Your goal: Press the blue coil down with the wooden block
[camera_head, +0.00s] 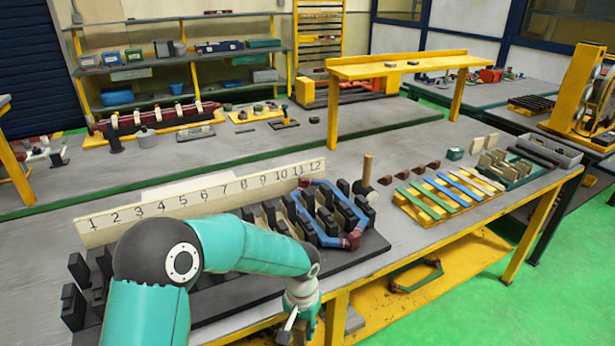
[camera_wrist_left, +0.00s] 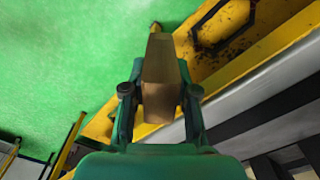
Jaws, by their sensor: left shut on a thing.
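My left gripper (camera_head: 303,312) hangs over the front table edge, below and in front of the slotted fixture. In the left wrist view my left gripper (camera_wrist_left: 160,95) is shut on the wooden block (camera_wrist_left: 161,65), with green floor and the yellow frame behind it. The blue coil (camera_head: 330,243), with dark red ends, lies around black teeth at the right end of the stator fixture (camera_head: 376,248), near numbers 11 and 12. The block is apart from the coil. My right gripper is not in view.
A numbered board (camera_head: 200,198) stands behind the fixture. A wooden-handled tool (camera_head: 367,170) stands just right of the coil. A yellow rack with coloured strips (camera_head: 440,200) lies farther right. My left arm covers part of the fixture.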

